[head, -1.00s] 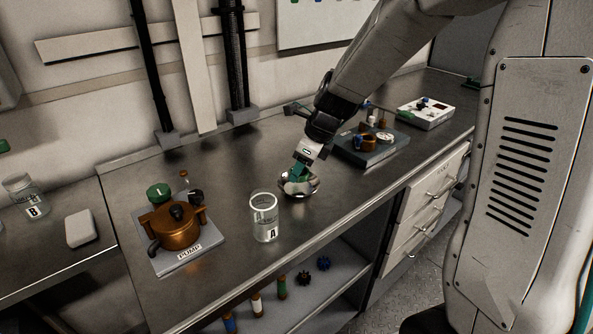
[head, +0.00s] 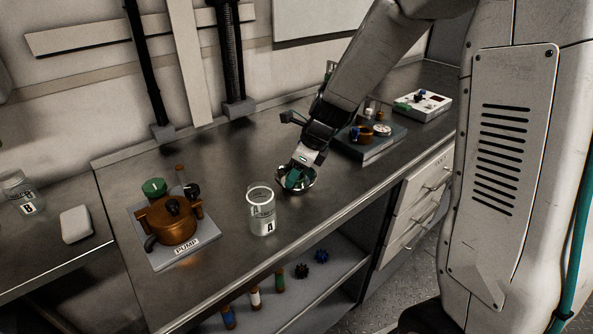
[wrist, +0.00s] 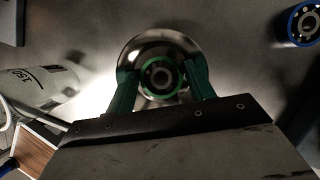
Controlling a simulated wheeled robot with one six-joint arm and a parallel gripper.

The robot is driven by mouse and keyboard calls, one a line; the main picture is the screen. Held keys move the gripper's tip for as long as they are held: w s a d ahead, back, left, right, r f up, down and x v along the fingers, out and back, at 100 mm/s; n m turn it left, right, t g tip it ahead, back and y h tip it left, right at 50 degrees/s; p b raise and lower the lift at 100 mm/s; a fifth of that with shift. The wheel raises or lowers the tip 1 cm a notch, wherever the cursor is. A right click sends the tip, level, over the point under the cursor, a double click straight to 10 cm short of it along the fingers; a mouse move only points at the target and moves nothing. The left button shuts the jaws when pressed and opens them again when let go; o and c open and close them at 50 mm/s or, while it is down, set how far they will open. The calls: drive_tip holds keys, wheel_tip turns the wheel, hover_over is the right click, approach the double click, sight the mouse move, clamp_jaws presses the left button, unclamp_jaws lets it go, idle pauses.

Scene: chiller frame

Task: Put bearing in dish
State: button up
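A green-ringed bearing (wrist: 161,75) shows in the wrist view between the two green fingers of my gripper (wrist: 161,82). The fingers lie close against its left and right sides, so my gripper looks shut on it. The round shiny metal dish (wrist: 150,40) is directly around and below the bearing. Whether the bearing touches the dish bottom cannot be told. In the head view my gripper (head: 293,179) points down into the dish (head: 310,181) on the metal bench; the fingers hide the bearing there.
A clear jar A (head: 262,212) stands left of the dish, and the copper pump (head: 170,223) on its plate is further left. A dark block with parts (head: 372,143) and a white box (head: 422,104) are to the right. A blue-ringed bearing (wrist: 303,26) shows in the wrist view.

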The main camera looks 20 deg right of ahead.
drive_tip(key=v, duration=1.2)
drive_tip(key=s+r+n+g+h, duration=0.1)
drive_tip(key=s+r+n, duration=0.1)
drive_tip(key=s+n, duration=1.1)
drive_tip(key=s+r+n+h, duration=0.2)
drive_tip(key=s+n, duration=1.1)
drive_tip(key=s, duration=0.1)
drive_tip(key=shift+a+r+g, duration=0.15)
drive_tip(key=shift+a+g, duration=0.15)
drive_tip(key=shift+g, duration=0.1)
